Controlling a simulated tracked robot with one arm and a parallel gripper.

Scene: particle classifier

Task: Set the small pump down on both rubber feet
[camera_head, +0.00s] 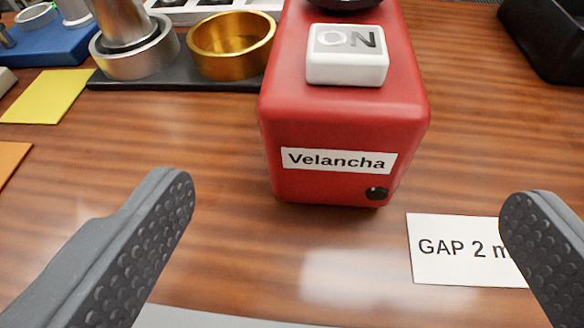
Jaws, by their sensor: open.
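A red box-shaped unit (335,120) stands on the wooden table at top centre. It has a "Velancha" label, a white ON switch (347,58) on top and a small black knob (377,194) low on its front. I cannot tell whether this is the small pump. No rubber feet show, and its underside is hidden. My gripper (352,196) is open and empty, its grey studded fingers wide apart. The red unit lies beyond the fingertips, between them in the picture and not touched.
A white "GAP 2 m…" card (450,262) lies at right, partly behind the right finger. A brass ring cup (231,48) and a silver cylinder (135,55) stand on a dark tray at upper left. A yellow sheet (48,97) lies left. The table before the red unit is clear.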

